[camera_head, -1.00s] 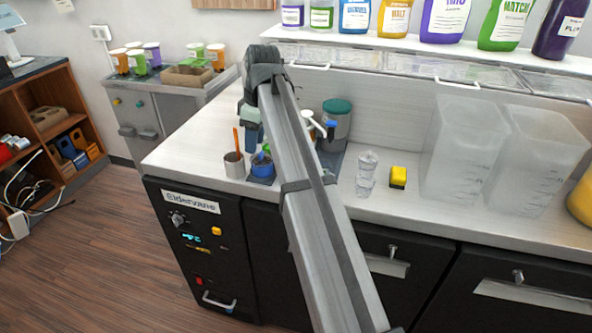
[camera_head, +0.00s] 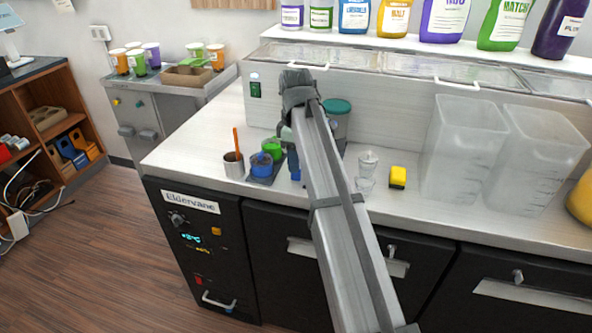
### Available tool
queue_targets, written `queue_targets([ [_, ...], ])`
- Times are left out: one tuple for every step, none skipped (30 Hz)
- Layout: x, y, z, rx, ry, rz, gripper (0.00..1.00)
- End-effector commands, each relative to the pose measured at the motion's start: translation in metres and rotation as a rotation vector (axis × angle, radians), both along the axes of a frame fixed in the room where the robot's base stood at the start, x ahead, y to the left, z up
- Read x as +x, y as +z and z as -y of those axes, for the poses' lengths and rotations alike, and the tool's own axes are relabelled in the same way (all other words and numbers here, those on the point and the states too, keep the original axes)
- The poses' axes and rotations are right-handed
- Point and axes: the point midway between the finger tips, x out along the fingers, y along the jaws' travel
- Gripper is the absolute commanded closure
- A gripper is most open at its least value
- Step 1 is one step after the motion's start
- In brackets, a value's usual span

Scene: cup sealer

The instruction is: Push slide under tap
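My gripper (camera_head: 294,168) hangs below the bent end of my arm, just right of a blue cup and a green cup; only a small blue part of it shows, and its fingers are hidden. The blue cup (camera_head: 262,167) and green cup (camera_head: 272,148) stand on a dark tray (camera_head: 262,181), which may be the slide, though I cannot tell. A grey container with a teal lid (camera_head: 337,107) stands behind my arm. The tap cannot be made out, as my arm covers the area in front of that container.
A cup holding an orange stick (camera_head: 234,166) stands left of the tray. Clear cups (camera_head: 367,170), a yellow sponge (camera_head: 398,177) and large clear bins (camera_head: 465,150) stand to the right. The counter's left rear is clear.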

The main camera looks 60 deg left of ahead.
Motion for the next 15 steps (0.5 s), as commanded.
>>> queue_targets([
  [0.0,-0.008,0.001,-0.001,0.0,-0.001,0.61],
  [0.0,-0.013,0.001,-0.001,0.0,-0.001,0.61],
  [0.0,-0.018,0.001,0.0,0.0,0.0,0.61],
  [0.0,-0.022,0.001,-0.001,0.0,-0.001,0.61],
  [0.0,-0.025,0.001,-0.001,0.0,-0.001,0.61],
  [0.0,-0.029,0.001,-0.001,0.0,-0.001,0.61],
  [0.0,-0.031,0.0,0.0,0.0,0.0,0.61],
  [0.0,-0.034,0.0,0.0,0.0,0.0,0.61],
  [0.0,-0.036,0.0,0.001,0.0,-0.001,0.61],
  [0.0,-0.038,0.0,0.001,0.0,0.0,0.61],
  [0.0,-0.039,0.0,0.001,0.0,0.0,0.61],
  [0.0,-0.041,0.0,0.001,0.0,0.0,0.61],
  [0.0,-0.042,0.0,0.001,0.0,0.0,0.61],
  [0.0,-0.042,0.0,0.001,0.0,0.0,0.61],
  [0.0,-0.043,0.0,0.001,0.0,0.0,0.61],
])
